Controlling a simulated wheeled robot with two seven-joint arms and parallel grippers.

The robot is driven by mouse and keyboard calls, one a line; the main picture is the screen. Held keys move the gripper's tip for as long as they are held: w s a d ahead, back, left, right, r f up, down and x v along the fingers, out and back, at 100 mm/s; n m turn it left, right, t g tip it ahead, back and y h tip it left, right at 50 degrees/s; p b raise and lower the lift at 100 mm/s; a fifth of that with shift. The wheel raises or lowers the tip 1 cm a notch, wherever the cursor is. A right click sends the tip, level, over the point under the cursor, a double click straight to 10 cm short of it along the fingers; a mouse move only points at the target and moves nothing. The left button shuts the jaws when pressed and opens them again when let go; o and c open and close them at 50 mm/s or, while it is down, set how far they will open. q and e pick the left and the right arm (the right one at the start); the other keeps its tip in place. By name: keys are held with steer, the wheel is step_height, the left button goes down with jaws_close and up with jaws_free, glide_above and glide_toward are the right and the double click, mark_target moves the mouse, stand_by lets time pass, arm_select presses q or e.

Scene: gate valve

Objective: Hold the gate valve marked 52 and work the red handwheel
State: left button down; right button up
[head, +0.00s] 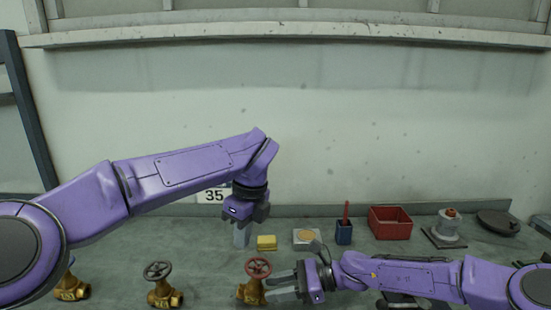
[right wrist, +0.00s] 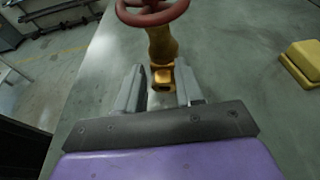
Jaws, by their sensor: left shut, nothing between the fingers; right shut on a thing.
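A brass gate valve with a red handwheel (head: 258,267) stands upright on the bench; its brass body (head: 251,291) is at the lower middle of the head view. My right gripper (head: 270,287) reaches in from the right, low, and is shut on this valve's body below the wheel. In the right wrist view the body (right wrist: 163,50) rises between and beyond the fingers, with the red handwheel (right wrist: 152,12) above, cut by the frame. My left gripper (head: 241,235) is shut and empty, pointing down behind and above the wheel, apart from it. No 52 mark is legible.
Another valve with a dark wheel (head: 158,270) stands to the left; a further valve (head: 70,288) is partly hidden by my left arm. A plate reads 35 (head: 213,196). Behind are a yellow block (head: 267,243), blue cup (head: 344,233) and red bin (head: 390,223).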

mark_target(252, 257)
arm_select(q)
step_height(252, 257, down, 6)
steer(key=a, duration=0.1)
steer(key=shift+f, duration=0.15)
steer(key=shift+f, duration=0.2)
stand_by(0.4)
steer(key=shift+w, duration=0.35)
steer(key=shift+w+d, duration=0.45)
steer(key=shift+w, duration=0.1)
steer(key=shift+w+d+r, duration=0.1)
steer(key=shift+w+d, duration=0.45)
steer(key=shift+d, duration=0.25)
steer(key=shift+w, duration=0.1)
